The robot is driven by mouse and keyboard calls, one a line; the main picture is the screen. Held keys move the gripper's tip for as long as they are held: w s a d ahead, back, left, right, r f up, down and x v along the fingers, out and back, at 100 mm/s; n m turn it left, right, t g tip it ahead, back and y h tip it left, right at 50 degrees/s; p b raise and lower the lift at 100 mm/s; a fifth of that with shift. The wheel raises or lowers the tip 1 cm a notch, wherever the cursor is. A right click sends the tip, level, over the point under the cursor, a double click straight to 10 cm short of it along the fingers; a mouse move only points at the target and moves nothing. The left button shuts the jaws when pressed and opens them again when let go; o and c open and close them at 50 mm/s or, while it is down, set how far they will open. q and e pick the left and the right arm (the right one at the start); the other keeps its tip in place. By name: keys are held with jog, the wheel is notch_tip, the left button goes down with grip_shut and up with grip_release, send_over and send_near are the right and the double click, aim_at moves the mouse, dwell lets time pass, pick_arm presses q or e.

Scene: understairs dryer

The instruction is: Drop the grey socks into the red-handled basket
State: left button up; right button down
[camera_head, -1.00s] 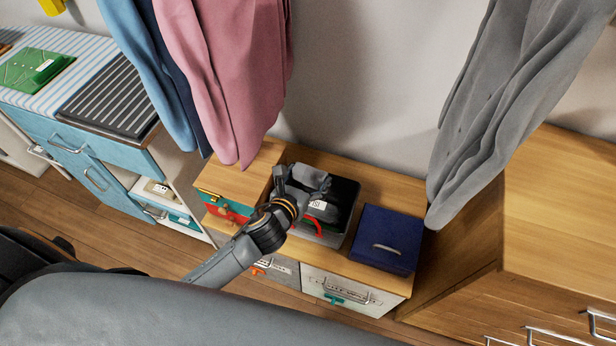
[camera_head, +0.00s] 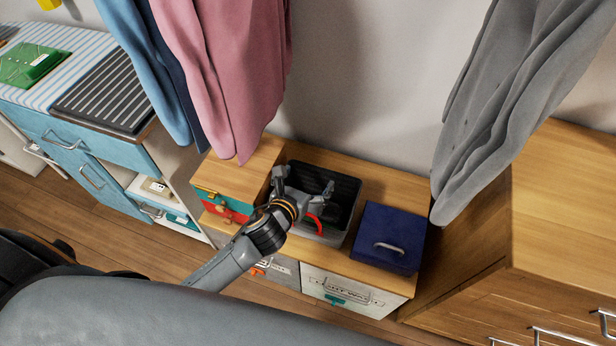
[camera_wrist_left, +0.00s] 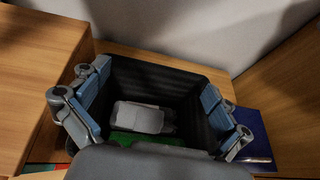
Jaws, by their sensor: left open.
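The dark basket (camera_head: 343,186) with a red handle (camera_head: 317,222) stands on the wooden bench, its top open. My left gripper (camera_head: 304,184) is over the basket's opening, fingers spread and empty. In the left wrist view, the open fingers (camera_wrist_left: 154,90) stand on either side of the basket's interior (camera_wrist_left: 170,80). A grey folded bundle, which looks like the grey socks (camera_wrist_left: 143,117), lies down inside the basket on or beside something green (camera_wrist_left: 122,138). In the head view my gripper hides most of the basket's contents. My right gripper is not in view.
A navy box (camera_head: 388,236) with a metal handle sits right of the basket. Pink (camera_head: 222,75) and grey (camera_head: 510,100) garments hang on either side. A wooden cabinet (camera_head: 565,200) stands at the right and a blue cabinet (camera_head: 75,155) at the left.

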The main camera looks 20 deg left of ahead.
pick_arm(q)
jog(key=v, duration=1.2)
